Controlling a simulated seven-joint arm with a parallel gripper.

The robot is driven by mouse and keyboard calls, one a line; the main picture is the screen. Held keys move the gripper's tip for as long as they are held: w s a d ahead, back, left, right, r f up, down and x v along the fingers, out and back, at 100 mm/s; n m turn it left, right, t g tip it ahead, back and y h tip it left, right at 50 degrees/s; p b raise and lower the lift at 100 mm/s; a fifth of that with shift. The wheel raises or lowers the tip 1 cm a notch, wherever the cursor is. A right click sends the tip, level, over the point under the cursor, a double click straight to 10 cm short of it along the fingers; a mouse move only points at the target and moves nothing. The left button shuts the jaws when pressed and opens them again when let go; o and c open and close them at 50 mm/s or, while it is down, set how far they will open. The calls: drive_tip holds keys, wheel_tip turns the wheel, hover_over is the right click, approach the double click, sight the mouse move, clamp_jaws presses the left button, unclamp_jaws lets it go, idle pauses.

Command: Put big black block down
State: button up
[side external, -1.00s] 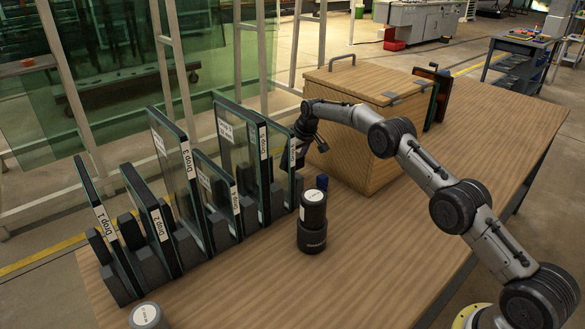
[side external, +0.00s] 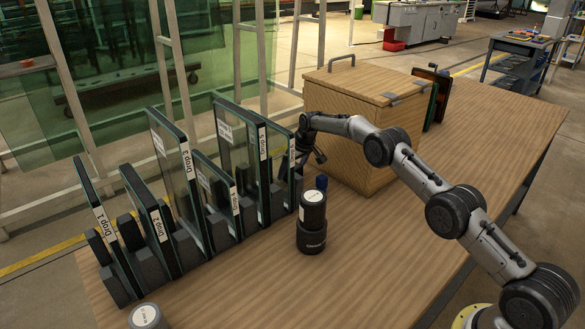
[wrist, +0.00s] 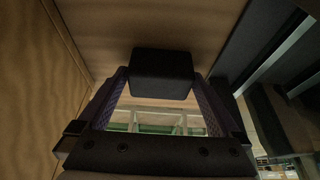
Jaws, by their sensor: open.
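The big black block (wrist: 162,74) is a dark, smooth block near the top middle of the wrist view. It lies between the tips of my gripper's fingers, against a wooden surface. My gripper (side external: 314,158) is by the right end of the row of glass panels, in front of the wooden box. In the wrist view, its two patterned fingers (wrist: 160,95) are spread apart on either side of the block. Whether they touch it is hard to tell. The block cannot be clearly made out in the side view.
Several labelled glass panels (side external: 168,182) stand in dark holders at left. The lidded wooden box (side external: 352,140) is close to my gripper. A black cylindrical device (side external: 311,222) and a grey-topped cylinder (side external: 146,318) stand in front. The wooden table (side external: 385,255) is clear at front right.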

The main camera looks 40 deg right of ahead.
drive_tip(key=s+a+r, duration=0.2)
drive_tip(key=s+r, duration=0.5)
drive_tip(key=r, duration=0.3)
drive_tip(key=s+a+r, duration=0.2)
drive_tip(key=s+r, duration=0.5)
drive_tip(key=r, duration=0.2)
drive_tip(key=s+a+r, duration=0.2)
drive_tip(key=s+r, duration=0.1)
drive_tip(key=s, duration=0.7)
drive_tip(key=s+a+r, duration=0.3)
drive_tip(key=s, duration=0.7)
drive_tip(key=s+a+r, duration=0.2)
drive_tip(key=s+r, duration=0.1)
drive_tip(key=s, duration=0.7)
drive_tip(key=s+a+f+t, duration=0.1)
drive_tip(key=s+f, duration=0.1)
drive_tip(key=s, duration=0.9)
drive_tip(key=shift+s+a+f, duration=0.25)
drive_tip(key=shift+s+f, duration=0.05)
drive_tip(key=shift+f, duration=0.1)
